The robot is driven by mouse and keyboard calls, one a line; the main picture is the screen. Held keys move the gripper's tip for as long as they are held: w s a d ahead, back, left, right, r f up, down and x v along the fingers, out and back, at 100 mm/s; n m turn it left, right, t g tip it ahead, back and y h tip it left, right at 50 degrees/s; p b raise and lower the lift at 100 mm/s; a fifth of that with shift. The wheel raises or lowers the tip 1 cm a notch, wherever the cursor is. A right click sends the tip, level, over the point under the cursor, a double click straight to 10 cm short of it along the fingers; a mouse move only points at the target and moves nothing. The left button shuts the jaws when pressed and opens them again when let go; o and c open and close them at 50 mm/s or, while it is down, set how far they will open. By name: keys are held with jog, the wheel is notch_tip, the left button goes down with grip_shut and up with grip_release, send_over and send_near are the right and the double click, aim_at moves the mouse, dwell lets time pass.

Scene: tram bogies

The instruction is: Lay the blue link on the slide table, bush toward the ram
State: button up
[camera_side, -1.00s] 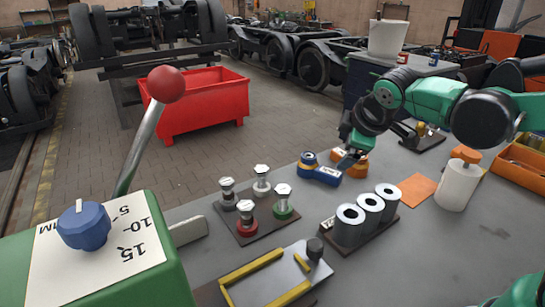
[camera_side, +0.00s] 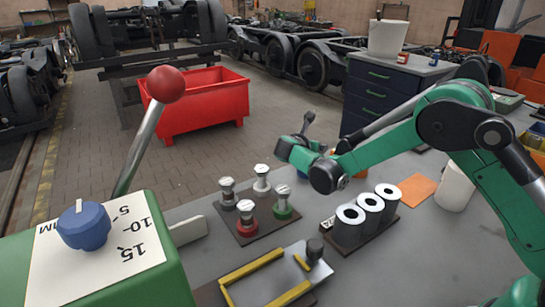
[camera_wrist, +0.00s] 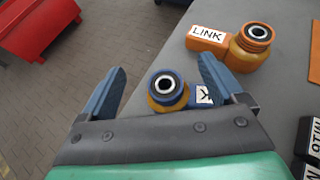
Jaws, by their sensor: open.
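The blue link (camera_wrist: 166,84) lies on the grey bench, a blue ring-shaped bush over a yellowish band with a white-labelled arm running right. In the wrist view its bush shows between the open fingers of my gripper (camera_wrist: 157,70). The right finger hides part of its labelled arm, and I cannot tell the height gap. Nothing is held. In the side view my arm hides most of the link. A plate with yellow rails (camera_side: 255,270), which looks like the slide table, lies at the front of the bench. I cannot make out the ram.
An orange link (camera_wrist: 255,38) lies just beyond the blue one. Grey cylinders (camera_side: 349,224) stand on a dark base between my arm and the yellow rails. Several bolt-topped posts (camera_side: 247,222) stand on a board to the left. A green box with a red-knobbed lever (camera_side: 165,85) stands front left.

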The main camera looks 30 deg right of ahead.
notch_tip(320, 180, down, 4)
jog(key=shift+d, duration=0.15)
jog(key=shift+x, duration=1.3)
jog(key=shift+r, duration=0.15)
grip_shut()
